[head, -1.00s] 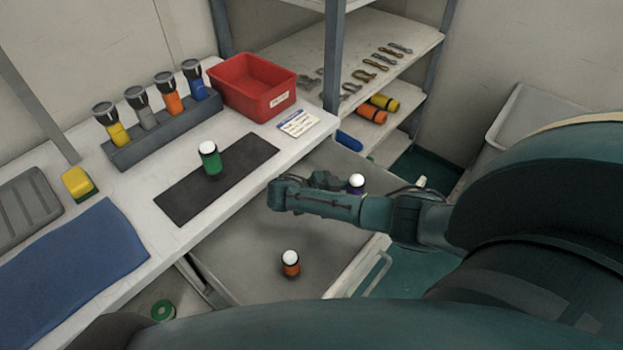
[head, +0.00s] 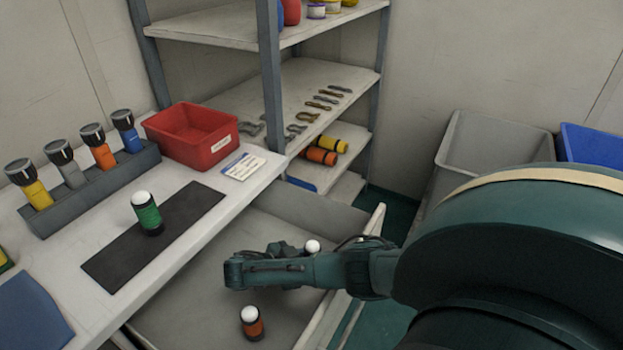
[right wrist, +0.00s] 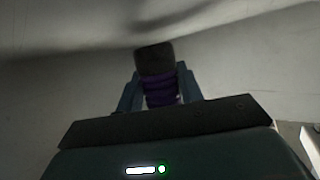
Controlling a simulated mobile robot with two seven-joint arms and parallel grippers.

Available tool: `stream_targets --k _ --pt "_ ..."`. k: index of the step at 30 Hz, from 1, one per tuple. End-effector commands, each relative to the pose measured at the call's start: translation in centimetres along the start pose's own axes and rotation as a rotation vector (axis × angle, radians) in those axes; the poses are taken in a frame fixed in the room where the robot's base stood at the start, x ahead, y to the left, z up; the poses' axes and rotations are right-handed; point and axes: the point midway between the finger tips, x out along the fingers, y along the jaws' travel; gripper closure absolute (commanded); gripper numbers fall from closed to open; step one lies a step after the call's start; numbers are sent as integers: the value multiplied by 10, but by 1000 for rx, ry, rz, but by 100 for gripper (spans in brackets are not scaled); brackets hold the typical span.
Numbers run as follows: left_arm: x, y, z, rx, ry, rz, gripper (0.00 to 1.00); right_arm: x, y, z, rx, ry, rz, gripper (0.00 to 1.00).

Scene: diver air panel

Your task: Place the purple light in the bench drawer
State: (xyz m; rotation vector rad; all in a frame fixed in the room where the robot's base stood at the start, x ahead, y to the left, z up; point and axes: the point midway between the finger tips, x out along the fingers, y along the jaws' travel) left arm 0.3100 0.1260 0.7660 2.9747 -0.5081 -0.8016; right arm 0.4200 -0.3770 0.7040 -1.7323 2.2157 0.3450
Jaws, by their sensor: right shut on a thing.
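The purple light shows its white dome (head: 312,246) in the head view, just behind my right arm over the open bench drawer (head: 195,300). Its body is mostly hidden there. In the right wrist view its purple body and dark end (right wrist: 158,88) sit between the two fingers of my right gripper (right wrist: 160,92), which is shut on it. A pale grey surface lies beyond it. I cannot tell whether the light touches the drawer floor. My left gripper is not in view.
An orange light (head: 252,323) stands in the drawer's near part. A green light (head: 147,214) stands on a black mat (head: 110,265) on the bench. A red bin (head: 191,136), a torch rack (head: 95,190) and shelves (head: 300,90) are behind. Grey drawer floor is clear around the orange light.

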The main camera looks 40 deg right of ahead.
Motion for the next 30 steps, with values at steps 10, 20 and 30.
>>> stream_targets --k 10,20,30 --pt "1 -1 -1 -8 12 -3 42 2 0 6 0 1 0 91" --pt "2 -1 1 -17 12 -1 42 4 1 11 -3 1 1 61" --pt "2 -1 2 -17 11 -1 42 4 3 14 -8 1 0 42"
